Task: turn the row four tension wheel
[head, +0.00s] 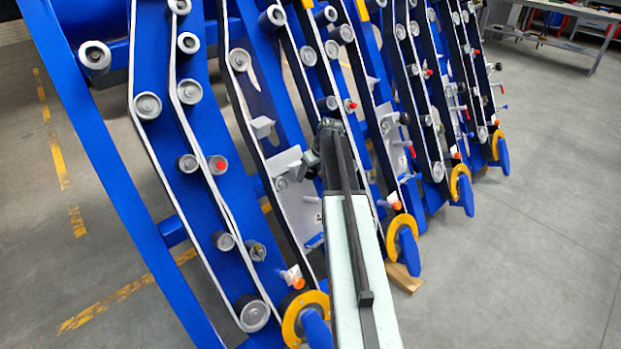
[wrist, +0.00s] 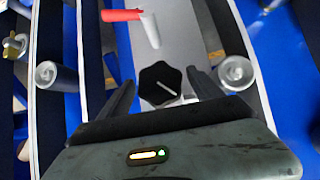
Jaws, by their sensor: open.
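A black lobed knob (wrist: 160,86) with a pale slot-like mark sits on a grey plate in the wrist view; it appears to be the tension wheel. No row number is readable. My gripper (wrist: 159,80) is open, with one dark finger on each side of the knob. The fingertips reach about level with the knob in the picture; I cannot tell whether they touch it. In the head view my arm runs up over the blue rows, its end (head: 322,150) near a grey plate (head: 310,215). The knob cannot be made out there.
A red handle (wrist: 121,15) and a pale peg (wrist: 150,30) stand just beyond the knob. Rollers stand left (wrist: 55,76) and right (wrist: 236,72) of the fingers. Belts run along the blue rows. Yellow-rimmed wheels (head: 403,222) line the lower ends. Floor at right (head: 530,240) is clear.

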